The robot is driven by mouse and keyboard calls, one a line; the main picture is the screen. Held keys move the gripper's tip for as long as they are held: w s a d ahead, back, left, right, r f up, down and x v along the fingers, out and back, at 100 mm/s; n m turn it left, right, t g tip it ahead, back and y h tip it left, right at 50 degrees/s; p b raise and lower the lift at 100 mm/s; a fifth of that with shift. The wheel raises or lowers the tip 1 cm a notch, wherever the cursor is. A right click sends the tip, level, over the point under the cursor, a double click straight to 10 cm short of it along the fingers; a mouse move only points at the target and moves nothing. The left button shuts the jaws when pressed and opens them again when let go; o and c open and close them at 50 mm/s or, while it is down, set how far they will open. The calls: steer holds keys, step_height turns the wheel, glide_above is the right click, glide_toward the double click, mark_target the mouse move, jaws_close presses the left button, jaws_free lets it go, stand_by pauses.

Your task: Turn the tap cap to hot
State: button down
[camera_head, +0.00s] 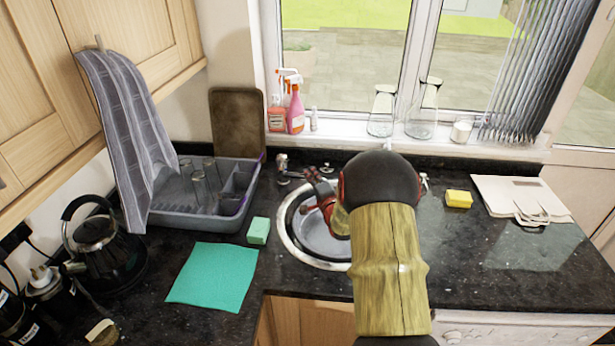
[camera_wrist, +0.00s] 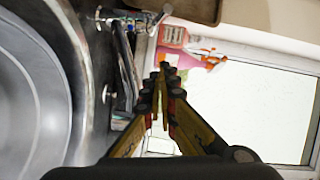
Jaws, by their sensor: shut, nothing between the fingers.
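A chrome tap fitting (camera_head: 283,163) stands on the dark worktop behind the left edge of the round sink (camera_head: 288,242). In the wrist view chrome tap parts (camera_wrist: 135,17) show at the upper left, beside the sink rim (camera_wrist: 84,100). I cannot tell the cap's hot or cold setting. My gripper (camera_head: 312,174) is by the back left of the sink, just right of the chrome fitting. In the wrist view my gripper (camera_wrist: 164,68) has its fingers together with nothing between them, apart from the chrome parts. My arm hides part of the sink and whatever is behind it.
A grey dish rack (camera_head: 190,222) with glasses stands left. A green sponge (camera_head: 258,231) and teal cloth (camera_head: 213,276) lie left of the sink. A yellow sponge (camera_head: 459,199) lies right. Spray bottles (camera_head: 296,110) and glass jars (camera_head: 382,112) stand on the windowsill.

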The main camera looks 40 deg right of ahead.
steer(key=b+x, duration=0.1)
steer(key=x, duration=0.6)
steer(key=shift+f, duration=0.1)
steer(key=w+a, duration=0.1)
steer(key=w+a+b, duration=0.1)
steer(key=a, duration=0.1)
steer(key=shift+w+f, duration=0.25)
steer(key=shift+w, duration=0.05)
